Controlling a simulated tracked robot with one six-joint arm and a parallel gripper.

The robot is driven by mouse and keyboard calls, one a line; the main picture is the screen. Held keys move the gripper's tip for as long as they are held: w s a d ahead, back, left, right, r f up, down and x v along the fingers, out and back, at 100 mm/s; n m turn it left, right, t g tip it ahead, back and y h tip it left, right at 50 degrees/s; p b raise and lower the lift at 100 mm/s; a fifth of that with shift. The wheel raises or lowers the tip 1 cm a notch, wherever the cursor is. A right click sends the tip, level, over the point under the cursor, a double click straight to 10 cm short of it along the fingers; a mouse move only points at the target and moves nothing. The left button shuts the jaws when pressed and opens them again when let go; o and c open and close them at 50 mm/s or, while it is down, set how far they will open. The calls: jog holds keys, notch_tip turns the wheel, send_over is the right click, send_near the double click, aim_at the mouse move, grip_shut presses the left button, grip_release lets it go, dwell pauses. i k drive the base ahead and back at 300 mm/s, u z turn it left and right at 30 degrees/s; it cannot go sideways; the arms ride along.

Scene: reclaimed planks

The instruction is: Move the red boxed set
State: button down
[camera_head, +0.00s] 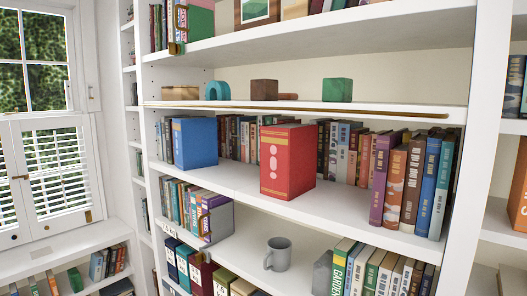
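The red boxed set (287,162) stands upright near the front of the middle shelf (345,206). Its red front has a gold pattern, and its top and right side also show. A blue boxed set (195,143) stands on the same shelf to its left, with a gap between them. My gripper does not show in this view.
Rows of books stand behind the red set and to its right (411,185). A shelf (300,109) with small blocks is above. A grey mug (278,253) stands on the shelf below. Free room lies in front of the books, right of the red set. A shuttered window (52,165) is at left.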

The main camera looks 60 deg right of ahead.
aim_at(288, 150)
jog(key=u, duration=0.05)
jog(key=i, duration=1)
jog(key=z, duration=0.05)
